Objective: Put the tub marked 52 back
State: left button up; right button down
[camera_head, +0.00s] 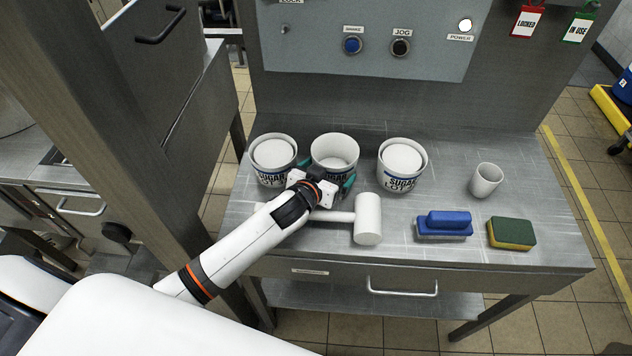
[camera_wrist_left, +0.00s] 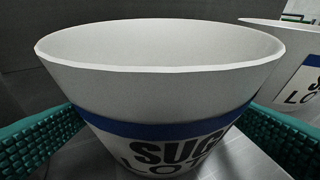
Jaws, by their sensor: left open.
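Three white tubs with a blue band and the words SUGAR LOT stand upright in a row on the steel bench: a left tub (camera_head: 273,156), a middle tub (camera_head: 335,150) and a right tub (camera_head: 402,160). Their lot numbers are not legible, so I cannot tell which is 52. The left and right tubs look filled with white; the middle one looks empty. My left gripper (camera_head: 327,178) is open at the middle tub, its green fingers on either side. The left wrist view shows this tub (camera_wrist_left: 160,90) between the fingers. My right gripper is not in view.
A white mallet (camera_head: 368,220) lies in front of the tubs, partly under my left arm. A small white cup (camera_head: 486,180), a blue brush (camera_head: 445,225) and a green-yellow sponge (camera_head: 511,233) are to the right. The control panel (camera_head: 430,55) rises behind the bench (camera_head: 540,185).

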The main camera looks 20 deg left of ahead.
pick_arm(q)
jog(key=v, duration=0.9)
jog(key=shift+s+r+b, duration=0.2)
jog(key=shift+s+b, duration=0.15)
jog(key=shift+b, duration=0.05)
jog(key=shift+s+f, duration=0.1)
